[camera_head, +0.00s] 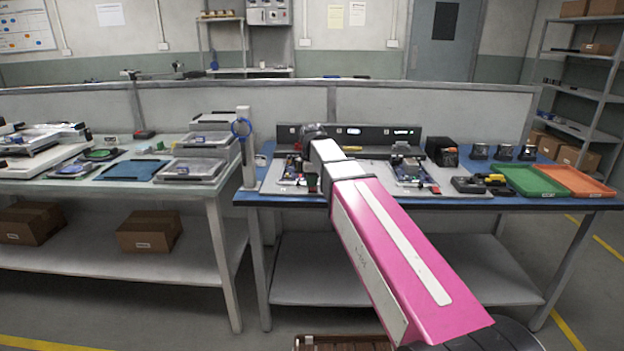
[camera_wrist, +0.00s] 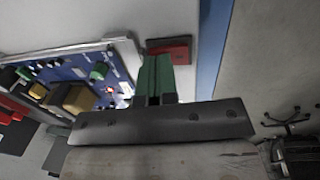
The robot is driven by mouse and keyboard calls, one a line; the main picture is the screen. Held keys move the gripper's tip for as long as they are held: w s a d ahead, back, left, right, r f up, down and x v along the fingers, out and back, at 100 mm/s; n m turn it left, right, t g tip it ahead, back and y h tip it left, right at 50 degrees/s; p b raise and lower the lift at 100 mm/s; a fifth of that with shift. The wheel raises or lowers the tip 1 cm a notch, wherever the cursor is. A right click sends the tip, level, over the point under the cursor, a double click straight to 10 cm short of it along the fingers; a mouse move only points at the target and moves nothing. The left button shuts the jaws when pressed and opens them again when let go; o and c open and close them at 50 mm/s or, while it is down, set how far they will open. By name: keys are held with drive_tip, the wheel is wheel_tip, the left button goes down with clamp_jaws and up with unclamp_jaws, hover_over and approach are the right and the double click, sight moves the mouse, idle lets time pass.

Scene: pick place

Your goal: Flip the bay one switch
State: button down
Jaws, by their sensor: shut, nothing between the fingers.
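My gripper (camera_wrist: 156,62) has green fingers in the wrist view, closed together with nothing between them. A small red block (camera_wrist: 180,52) sits just beyond the fingertips on the pale mat. It may be the bay one switch, but its lever does not show clearly. The fingers partly hide it, and I cannot tell if they touch it. A blue circuit board (camera_wrist: 62,72) lies in a fixture to the left. In the head view my arm reaches over the left bay of the blue workbench (camera_head: 340,201), covering part of it, including much of the gripper.
The right bay holds another circuit board (camera_head: 408,170). A dark panel (camera_head: 375,134) stands behind the bays. A black box (camera_head: 442,151), a green tray (camera_head: 526,181) and an orange tray (camera_head: 577,181) are to the right. A blue ring (camera_head: 241,128) on a post stands left.

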sight(312, 189)
drive_tip(key=shift+w+f, duration=0.15)
drive_tip(key=shift+f, duration=0.45)
drive_tip(key=shift+d, duration=0.1)
drive_tip(key=shift+s+r, duration=0.1)
drive_tip(key=shift+s, duration=0.7)
drive_tip(key=w+r, duration=0.3)
drive_tip(key=r, duration=1.1)
drive_tip(key=f, duration=0.4)
drive_tip(key=s+f, duration=0.1)
drive_tip(key=f, duration=0.7)
drive_tip(key=shift+s+f, duration=0.3)
drive_tip(key=shift+s, duration=0.1)
drive_tip(key=shift+f, duration=0.2)
